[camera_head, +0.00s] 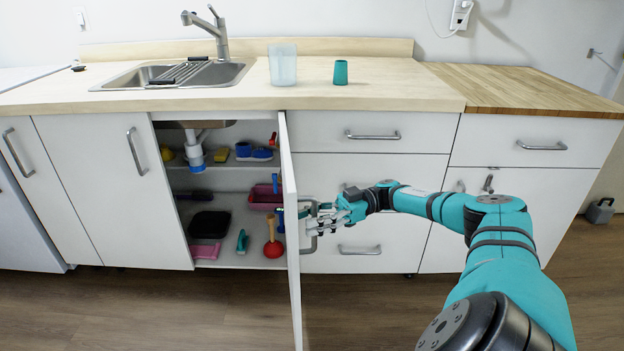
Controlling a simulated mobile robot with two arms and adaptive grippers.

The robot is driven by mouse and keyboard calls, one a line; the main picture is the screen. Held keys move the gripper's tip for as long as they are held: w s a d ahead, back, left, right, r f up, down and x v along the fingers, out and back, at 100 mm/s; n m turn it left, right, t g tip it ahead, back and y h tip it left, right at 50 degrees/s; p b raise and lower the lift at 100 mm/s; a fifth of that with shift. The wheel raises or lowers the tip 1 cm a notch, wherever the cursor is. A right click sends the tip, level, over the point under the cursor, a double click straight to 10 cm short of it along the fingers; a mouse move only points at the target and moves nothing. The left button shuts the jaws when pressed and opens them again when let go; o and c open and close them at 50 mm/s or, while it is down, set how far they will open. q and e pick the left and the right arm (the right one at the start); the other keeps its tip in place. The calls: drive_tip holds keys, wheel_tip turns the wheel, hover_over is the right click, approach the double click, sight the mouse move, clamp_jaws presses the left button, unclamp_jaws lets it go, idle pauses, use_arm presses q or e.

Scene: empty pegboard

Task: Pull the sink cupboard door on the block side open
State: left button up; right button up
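The sink cupboard door on the block side (291,240) stands wide open, swung out towards me and seen almost edge-on. Its grey bar handle (311,243) is on the right-facing side of the door. My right gripper (318,219) is at this handle, its fingers pointing left and overlapping it. The fingers and handle are too small and crowded to tell whether the grip is closed on it. The other sink cupboard door (105,190) is shut. My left gripper is out of view.
The open cupboard shows shelves with a red plunger (273,236), a pink bin (265,198) and brushes. Drawers (372,133) lie behind my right arm. A clear cup (283,65) and a teal cup (340,72) stand on the counter. The floor in front is clear.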

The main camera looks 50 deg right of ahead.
drive_tip(key=v, duration=0.7)
drive_tip(key=shift+d, duration=0.25)
drive_tip(key=shift+s, duration=0.15)
idle(0.3)
